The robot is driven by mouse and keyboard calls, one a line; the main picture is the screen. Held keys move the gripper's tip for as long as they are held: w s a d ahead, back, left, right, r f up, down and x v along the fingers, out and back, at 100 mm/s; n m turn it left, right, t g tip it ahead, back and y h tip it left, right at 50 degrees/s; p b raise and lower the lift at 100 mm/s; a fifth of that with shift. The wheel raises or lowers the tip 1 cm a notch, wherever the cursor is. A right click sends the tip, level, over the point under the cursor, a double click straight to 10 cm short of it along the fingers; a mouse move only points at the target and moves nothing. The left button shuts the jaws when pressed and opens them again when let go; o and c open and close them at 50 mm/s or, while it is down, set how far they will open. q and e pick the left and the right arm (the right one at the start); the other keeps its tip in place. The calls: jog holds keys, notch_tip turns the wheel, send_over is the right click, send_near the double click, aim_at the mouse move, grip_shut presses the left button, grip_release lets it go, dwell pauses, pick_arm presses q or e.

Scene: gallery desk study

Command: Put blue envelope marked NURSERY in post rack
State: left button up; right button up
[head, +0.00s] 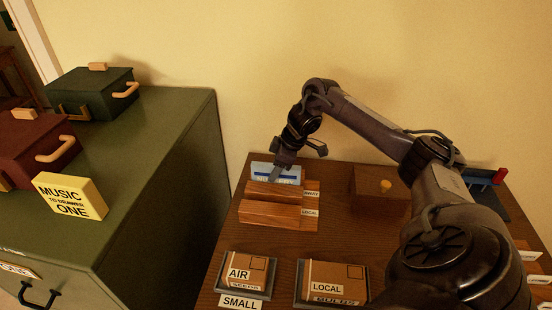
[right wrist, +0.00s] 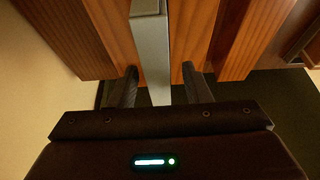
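The blue envelope (head: 262,169), with a white band and partly hidden lettering, stands at the far side of the wooden post rack (head: 270,215). My right gripper (head: 275,173) is over it and hides part of it. In the right wrist view, a pale grey strip (right wrist: 152,50), apparently the envelope edge-on, stands between the rack's wooden bars (right wrist: 232,45). The two fingers of my right gripper (right wrist: 158,88) are apart on either side of this strip, with gaps showing. The rack has labels reading LOCAL and, partly legible, AWAY. My left gripper is not in view.
Parcels marked AIR (head: 245,273) and LOCAL (head: 333,283) sit in trays at the desk's front. A brown box (head: 380,192) stands right of the rack. The green cabinet (head: 150,180) at left bears a yellow MUSIC block (head: 70,196) and two boxes.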

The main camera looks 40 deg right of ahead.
jog(key=v, duration=0.8)
jog(key=shift+p, duration=0.4)
jog(key=shift+f, duration=0.1)
